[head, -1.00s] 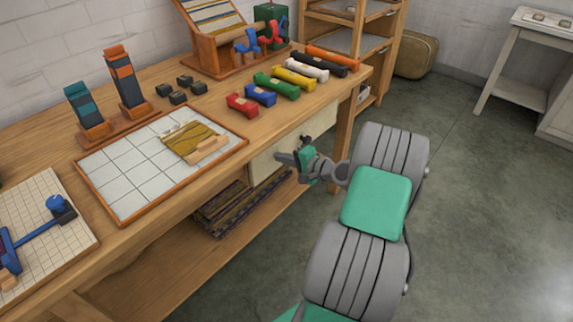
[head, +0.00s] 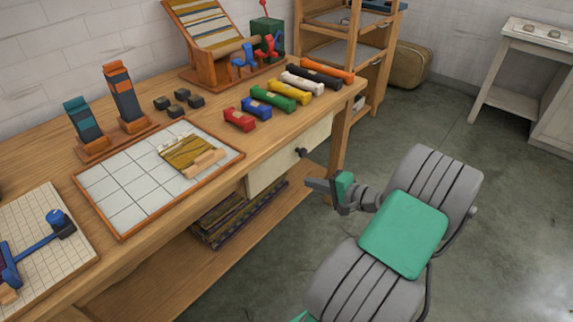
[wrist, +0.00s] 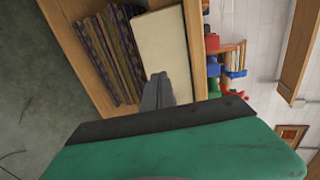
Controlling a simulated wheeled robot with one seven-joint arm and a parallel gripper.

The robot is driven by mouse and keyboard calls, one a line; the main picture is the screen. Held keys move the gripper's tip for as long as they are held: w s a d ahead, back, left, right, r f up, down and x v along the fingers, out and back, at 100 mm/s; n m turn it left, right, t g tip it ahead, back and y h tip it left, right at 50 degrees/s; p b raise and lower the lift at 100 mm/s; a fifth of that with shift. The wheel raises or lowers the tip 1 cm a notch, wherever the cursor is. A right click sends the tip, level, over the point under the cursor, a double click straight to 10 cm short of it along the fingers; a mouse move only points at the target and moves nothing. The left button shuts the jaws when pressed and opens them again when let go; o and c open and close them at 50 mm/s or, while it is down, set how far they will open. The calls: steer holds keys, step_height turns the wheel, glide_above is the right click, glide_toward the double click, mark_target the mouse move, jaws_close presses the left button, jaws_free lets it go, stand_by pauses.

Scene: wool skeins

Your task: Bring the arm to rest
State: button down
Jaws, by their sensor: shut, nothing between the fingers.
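My gripper (head: 318,184) is in front of the workbench, to the right of its drawer front and clear of the bench top. Its fingers are shut with nothing between them. In the wrist view my gripper's fingers (wrist: 157,90) are together and point toward the pale drawer front (wrist: 165,55). My arm reaches up from the lower right of the head view, over the floor.
The workbench (head: 130,275) carries several wool skeins, such as a red one (head: 239,119), a tiled board (head: 125,196) and a small loom (head: 205,70). The drawer (head: 290,158) has a dark knob near my gripper. Open floor (head: 500,220) lies to the right.

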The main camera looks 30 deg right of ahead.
steer(key=w+a+r+n+g+p, duration=0.1)
steer(key=a+r+n+g+p, duration=0.35)
steer(key=a, duration=0.45)
steer(key=w+a+r+n+g+p, duration=0.25)
steer(key=a+r+n+p, duration=0.2)
steer(key=a, duration=0.35)
steer(key=s+a+r+n+g+h+p, duration=0.3)
steer(key=s+a+r+n+p, duration=0.3)
steer(key=s+a+r, duration=0.5)
step_height(320, 180, up, 3)
steer(key=shift+s+f+g+h+p, duration=0.1)
steer(key=shift+s+g+h+p, duration=0.5)
steer(key=shift+s, duration=0.5)
